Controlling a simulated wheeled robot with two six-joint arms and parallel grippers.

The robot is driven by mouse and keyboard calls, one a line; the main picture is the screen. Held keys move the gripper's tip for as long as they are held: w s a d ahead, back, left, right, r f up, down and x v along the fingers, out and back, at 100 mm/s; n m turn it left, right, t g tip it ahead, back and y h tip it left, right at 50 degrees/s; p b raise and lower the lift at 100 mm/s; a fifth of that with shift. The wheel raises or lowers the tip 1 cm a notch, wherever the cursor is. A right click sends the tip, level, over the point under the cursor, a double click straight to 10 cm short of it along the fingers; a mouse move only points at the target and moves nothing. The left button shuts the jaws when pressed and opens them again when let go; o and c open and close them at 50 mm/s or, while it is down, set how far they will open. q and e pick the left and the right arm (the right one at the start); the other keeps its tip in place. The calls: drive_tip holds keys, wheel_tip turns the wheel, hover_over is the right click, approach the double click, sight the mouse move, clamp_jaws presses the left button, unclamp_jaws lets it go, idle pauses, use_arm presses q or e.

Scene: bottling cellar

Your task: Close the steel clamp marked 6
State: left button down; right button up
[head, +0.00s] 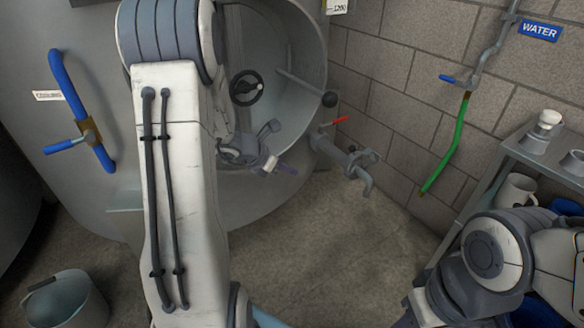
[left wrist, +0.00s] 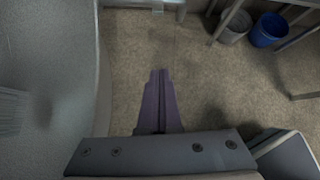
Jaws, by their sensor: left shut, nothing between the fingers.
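I can make out no clamp with a readable 6 in either view. A grey tank (head: 300,52) with a wide round recess fills the middle of the head view. A dark handwheel (head: 246,86) and a steel rod ending in a black ball (head: 329,99) are at the recess; I cannot tell whether either belongs to the clamp. My left gripper (head: 285,168) is in front of the tank's lower part, below the handwheel. In the left wrist view its purple fingers (left wrist: 158,74) are together and empty, above the floor. My right arm shows at lower right; its gripper is out of view.
An outlet valve with a red lever (head: 335,121) juts from the tank. A green hose (head: 447,145) hangs on the block wall. A metal shelf (head: 540,160) stands at right and a grey bucket (head: 65,302) at lower left. A blue bucket (left wrist: 270,30) is under a frame.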

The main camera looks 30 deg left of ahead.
use_arm(q)
drive_tip(key=s+a+f+m+g+y+b, duration=0.25)
drive_tip(key=a+f+y, duration=0.25)
drive_tip(key=f, duration=0.4)
drive_tip(key=s+a+f+m+g+y+b, duration=0.1)
drive_tip(key=s+a+f+g+y+b, duration=0.15)
drive_tip(key=a+f+y, duration=0.4)
drive_tip(key=w+d+r+m+t+y+b, duration=0.1)
drive_tip(key=w+d+r+m+t+b, duration=0.2)
drive_tip(key=w+d+t, duration=0.6)
drive_tip(key=w+d+r+m+t+h+b, duration=0.1)
drive_tip(key=w+d+m+t+h, duration=0.1)
drive_tip(key=d+t+h, duration=0.3)
drive_tip(key=w+d+r+m+t, duration=0.1)
drive_tip(key=d+r+m+t, duration=0.15)
drive_tip(key=d, duration=0.35)
drive_tip(key=b, duration=0.4)
approach(355, 155)
drive_tip(key=w+a+r, duration=0.3)
drive_tip(key=w, duration=0.1)
drive_tip(key=shift+w+a+r+n, duration=0.2)
drive_tip(key=shift+a+r+n, duration=0.05)
drive_tip(key=shift+a+n, duration=0.05)
